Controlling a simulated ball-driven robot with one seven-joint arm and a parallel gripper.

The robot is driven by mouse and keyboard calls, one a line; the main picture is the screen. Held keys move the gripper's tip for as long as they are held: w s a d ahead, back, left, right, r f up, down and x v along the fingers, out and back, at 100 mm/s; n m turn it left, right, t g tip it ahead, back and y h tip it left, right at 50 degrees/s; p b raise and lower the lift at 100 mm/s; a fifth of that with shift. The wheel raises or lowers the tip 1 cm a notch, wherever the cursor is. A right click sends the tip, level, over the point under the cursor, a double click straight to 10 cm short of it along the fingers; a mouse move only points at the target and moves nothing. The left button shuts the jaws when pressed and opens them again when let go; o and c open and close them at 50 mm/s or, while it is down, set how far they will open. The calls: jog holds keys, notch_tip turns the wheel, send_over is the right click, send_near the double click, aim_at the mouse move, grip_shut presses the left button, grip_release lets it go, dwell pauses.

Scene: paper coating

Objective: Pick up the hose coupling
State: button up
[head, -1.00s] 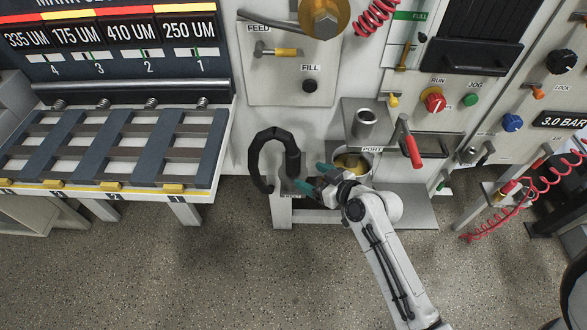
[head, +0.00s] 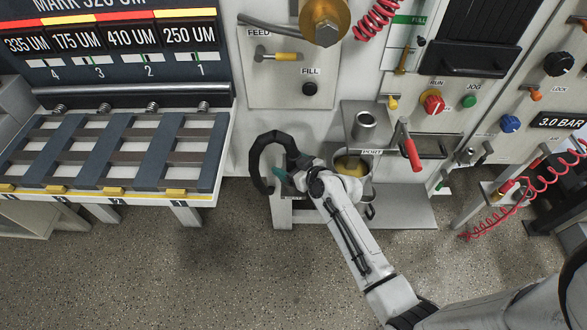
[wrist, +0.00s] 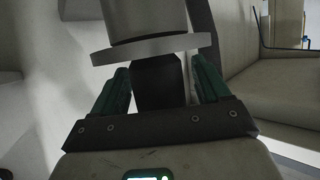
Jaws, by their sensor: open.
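The black hose (head: 257,160) arches from the machine front beside the small stand in the head view. Its coupling end is hidden behind my gripper (head: 284,175) there. In the wrist view, a grey cylinder with a wide flange (wrist: 150,48) and a dark block (wrist: 160,80) below it appear, which look like the hose coupling. The dark block lies between the two green fingers of my gripper (wrist: 162,88). The fingers are open, one on each side of it. I cannot tell whether either finger touches it.
A pail (head: 350,166) with yellowish contents stands under the port, right beside my wrist. A red-handled lever (head: 410,150) is farther right. A slatted rack (head: 110,150) stands at left. The floor (head: 200,270) in front is clear.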

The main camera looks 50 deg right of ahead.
jog(key=c, duration=1.4)
jog(key=shift+r, duration=0.1)
grip_shut()
